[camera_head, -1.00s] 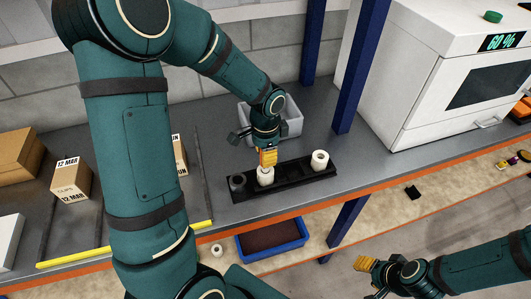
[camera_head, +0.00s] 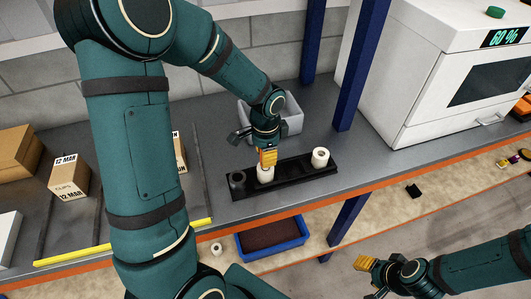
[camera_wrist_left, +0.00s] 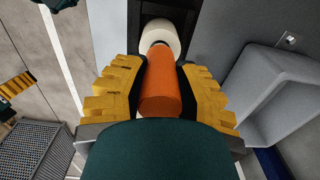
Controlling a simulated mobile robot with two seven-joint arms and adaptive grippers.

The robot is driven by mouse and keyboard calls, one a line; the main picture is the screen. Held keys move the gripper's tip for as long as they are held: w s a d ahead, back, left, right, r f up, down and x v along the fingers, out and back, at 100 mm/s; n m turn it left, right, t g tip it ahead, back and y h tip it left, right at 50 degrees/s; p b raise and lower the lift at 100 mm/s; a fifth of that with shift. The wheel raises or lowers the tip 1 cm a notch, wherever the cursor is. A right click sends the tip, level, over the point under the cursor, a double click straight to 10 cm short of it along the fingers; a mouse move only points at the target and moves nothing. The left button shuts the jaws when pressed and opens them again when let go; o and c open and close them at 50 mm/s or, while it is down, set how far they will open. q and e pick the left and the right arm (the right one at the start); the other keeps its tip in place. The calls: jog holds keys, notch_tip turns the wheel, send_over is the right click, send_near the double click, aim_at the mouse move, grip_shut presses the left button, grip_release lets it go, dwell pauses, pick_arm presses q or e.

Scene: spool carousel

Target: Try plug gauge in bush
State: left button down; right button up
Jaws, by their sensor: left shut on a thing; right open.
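My left gripper (camera_head: 267,157) is shut on the plug gauge (camera_wrist_left: 162,88), whose orange handle lies between the yellow fingers in the left wrist view. Just beyond the gauge's end is a cream bush (camera_wrist_left: 160,34). In the head view this bush (camera_head: 265,175) stands in the black rack (camera_head: 295,178), directly under the left gripper. The gauge's tip meets the bush's mouth in line, but I cannot tell how far it is inside. My right gripper (camera_head: 368,276) is open and empty at the lower right, away from the bench.
A second cream bush (camera_head: 320,157) stands at the rack's right end, and a dark ring (camera_head: 237,179) at its left end. A grey bin (camera_head: 290,120) is behind. A blue tray (camera_head: 272,240) lies below the bench edge. Blue posts (camera_head: 358,70) stand right of the bin.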

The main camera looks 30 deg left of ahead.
pick_arm(q)
jog(key=shift+f+b, duration=0.7)
jog(key=shift+f, duration=0.2)
dwell(0.4)
jog(key=shift+r, duration=0.1)
dwell(1.1)
jog(key=shift+r+p, duration=3.6)
jog(key=shift+r, duration=1)
jog(key=shift+r+p, duration=0.85)
jog(key=shift+r, duration=0.55)
